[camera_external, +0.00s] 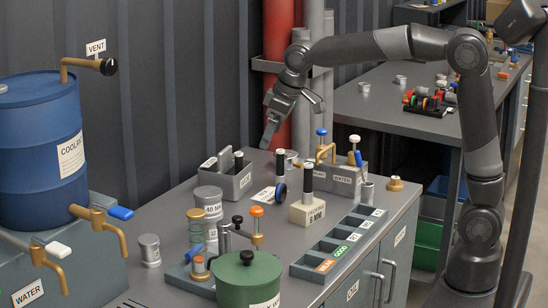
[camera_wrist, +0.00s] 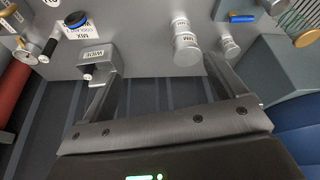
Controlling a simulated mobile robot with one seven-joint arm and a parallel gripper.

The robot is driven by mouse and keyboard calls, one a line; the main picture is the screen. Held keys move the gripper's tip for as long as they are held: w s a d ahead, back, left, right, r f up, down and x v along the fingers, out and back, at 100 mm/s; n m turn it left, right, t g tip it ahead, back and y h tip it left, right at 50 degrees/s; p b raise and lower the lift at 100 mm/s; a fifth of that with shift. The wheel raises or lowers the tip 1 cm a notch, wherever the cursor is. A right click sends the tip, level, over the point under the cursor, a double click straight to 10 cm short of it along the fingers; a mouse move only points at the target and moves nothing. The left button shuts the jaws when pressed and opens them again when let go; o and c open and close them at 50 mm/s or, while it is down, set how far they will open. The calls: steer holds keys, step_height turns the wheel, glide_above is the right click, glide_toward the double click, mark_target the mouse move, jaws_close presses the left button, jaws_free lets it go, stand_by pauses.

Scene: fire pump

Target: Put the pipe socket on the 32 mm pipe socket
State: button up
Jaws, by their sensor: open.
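Grey cylindrical pipe sockets stand on the grey bench. One marked 40 M (camera_external: 209,209) is near the bench's middle left, with another grey fitting just in front of it. A plain grey socket (camera_external: 149,249) stands apart at the left. In the wrist view, labelled cylinders (camera_wrist: 187,52) and a smaller one (camera_wrist: 230,46) appear at the top right.
A grey box marked wide (camera_wrist: 96,60) lies near the left finger in the wrist view. A green canister (camera_external: 248,282), a compartment tray (camera_external: 340,245), a black-handled 6 MM block (camera_external: 307,211) and valve fittings crowd the bench. A blue barrel (camera_external: 40,150) stands left.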

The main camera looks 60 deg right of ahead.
steer(key=s+d+f+m, duration=0.1)
steer(key=s+d, duration=0.2)
steer(key=s, duration=0.7)
steer(key=s+d+f+m+t, duration=0.1)
steer(key=s+d, duration=0.3)
steer(key=s, duration=0.5)
steer(key=s+d+f+m, duration=0.1)
steer(key=s+d, duration=0.3)
steer(key=s, duration=0.6)
steer(key=shift+s+d+f+t+h, duration=0.2)
steer(key=shift+s+f+t+h, duration=0.15)
steer(key=shift+f, duration=0.5)
steer(key=shift+o, duration=0.5)
